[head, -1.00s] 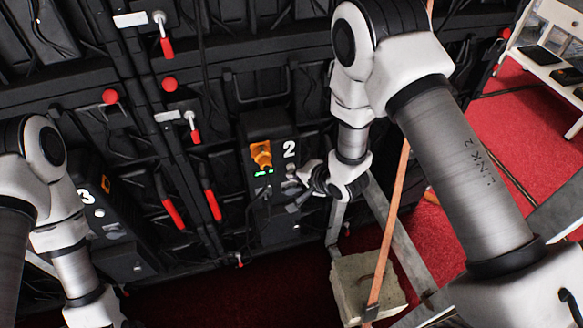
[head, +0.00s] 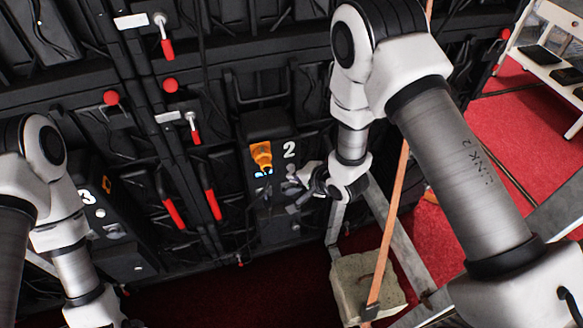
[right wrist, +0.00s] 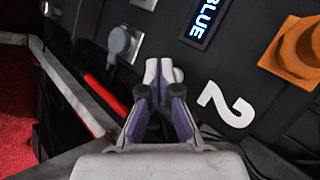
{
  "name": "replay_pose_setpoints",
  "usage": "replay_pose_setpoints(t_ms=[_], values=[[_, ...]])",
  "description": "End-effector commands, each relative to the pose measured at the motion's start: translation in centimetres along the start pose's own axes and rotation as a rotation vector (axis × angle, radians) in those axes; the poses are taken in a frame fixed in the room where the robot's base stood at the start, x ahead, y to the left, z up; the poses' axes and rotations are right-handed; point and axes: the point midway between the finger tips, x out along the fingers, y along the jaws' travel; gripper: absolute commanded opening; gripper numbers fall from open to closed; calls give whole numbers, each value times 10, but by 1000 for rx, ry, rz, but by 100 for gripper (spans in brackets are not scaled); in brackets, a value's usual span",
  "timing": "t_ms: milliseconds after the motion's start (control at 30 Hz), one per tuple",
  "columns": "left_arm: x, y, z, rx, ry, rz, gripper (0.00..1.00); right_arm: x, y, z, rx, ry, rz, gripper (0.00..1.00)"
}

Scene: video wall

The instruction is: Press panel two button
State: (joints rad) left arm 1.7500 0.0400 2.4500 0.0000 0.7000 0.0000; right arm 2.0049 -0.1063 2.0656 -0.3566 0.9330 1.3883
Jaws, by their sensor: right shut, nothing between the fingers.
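Panel two is a black box (head: 268,130) with a white number 2 (head: 289,149), an orange connector (head: 261,155) and a small display (head: 263,174) lit blue. In the right wrist view the display (right wrist: 205,22) reads BLUE. My right gripper (head: 299,196) is at the panel's right side, below the number. In the right wrist view its fingers (right wrist: 158,75) are shut and empty, pointing at the panel face. A pale round button (right wrist: 178,75) shows partly behind the fingertips; I cannot tell whether they touch it. My left arm is at lower left, its gripper out of frame.
A panel marked 3 (head: 108,215) stands at left, near my left arm. Red-handled levers (head: 212,204) hang on the black wall frame. A concrete block (head: 362,285) and an orange strap (head: 388,230) are below right. Red carpet (head: 510,140) lies at right.

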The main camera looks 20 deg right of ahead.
Motion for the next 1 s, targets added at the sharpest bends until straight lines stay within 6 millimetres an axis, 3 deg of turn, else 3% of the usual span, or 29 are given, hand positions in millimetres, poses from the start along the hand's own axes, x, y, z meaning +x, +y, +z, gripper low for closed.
replay_pose_setpoints(t_ms=[467, 1000], values=[[-4, 0, 0, 0, 0, 0, 68, -7, 5, 5, -1, -1, 1, 0], [-14, 0, 0, 0, 0, 0, 68, -41, 29, 29, -1, -1, 2, 0]])
